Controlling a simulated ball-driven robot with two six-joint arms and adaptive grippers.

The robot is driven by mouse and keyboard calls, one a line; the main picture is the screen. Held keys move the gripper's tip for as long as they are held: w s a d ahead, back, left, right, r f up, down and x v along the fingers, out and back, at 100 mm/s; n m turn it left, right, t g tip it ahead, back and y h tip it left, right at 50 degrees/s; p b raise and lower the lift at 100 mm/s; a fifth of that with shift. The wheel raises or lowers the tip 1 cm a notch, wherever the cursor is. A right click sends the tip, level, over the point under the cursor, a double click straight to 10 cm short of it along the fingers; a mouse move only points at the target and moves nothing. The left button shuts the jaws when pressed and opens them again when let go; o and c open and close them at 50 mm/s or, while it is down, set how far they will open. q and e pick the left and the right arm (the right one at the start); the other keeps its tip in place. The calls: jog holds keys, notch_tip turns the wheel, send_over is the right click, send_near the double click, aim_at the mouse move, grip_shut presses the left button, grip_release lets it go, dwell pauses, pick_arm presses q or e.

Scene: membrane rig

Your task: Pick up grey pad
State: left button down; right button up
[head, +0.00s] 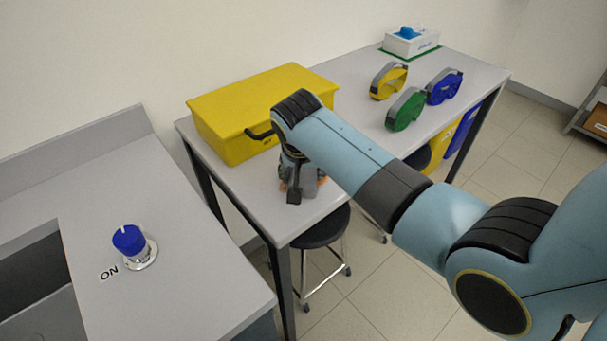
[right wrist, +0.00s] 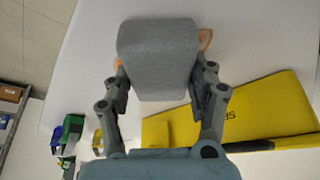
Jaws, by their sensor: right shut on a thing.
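The grey pad (right wrist: 158,55) fills the space between the two fingers of my right gripper (right wrist: 159,84) in the right wrist view. The fingers are shut on its sides. Small orange parts (right wrist: 205,39) show at its edges; I cannot tell what they belong to. In the head view my right gripper (head: 298,182) is low over the front edge of the table, in front of the yellow box, and mostly hides the pad. I cannot tell whether the pad touches the tabletop. My left gripper is not in view.
A yellow box (head: 232,133) stands behind the gripper on the grey table (head: 345,84). Yellow (head: 388,82), green (head: 405,110) and blue (head: 444,87) tape-like rolls and a white box (head: 410,42) are farther back. A blue knob (head: 129,240) is on the left counter. A stool (head: 322,228) stands below.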

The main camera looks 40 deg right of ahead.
aim_at(308, 173)
jog(key=shift+r, duration=0.15)
jog(key=shift+r, duration=0.35)
jog(key=r, duration=0.4)
jog(key=shift+s+d+b, duration=0.35)
jog(key=shift+d+b, duration=0.05)
jog(key=s+d+r, duration=0.6)
jog(key=s, duration=0.2)
jog(key=shift+s+d+r+b, duration=0.2)
jog(key=shift+d+r+b, duration=0.05)
jog(key=shift+d+b, duration=0.1)
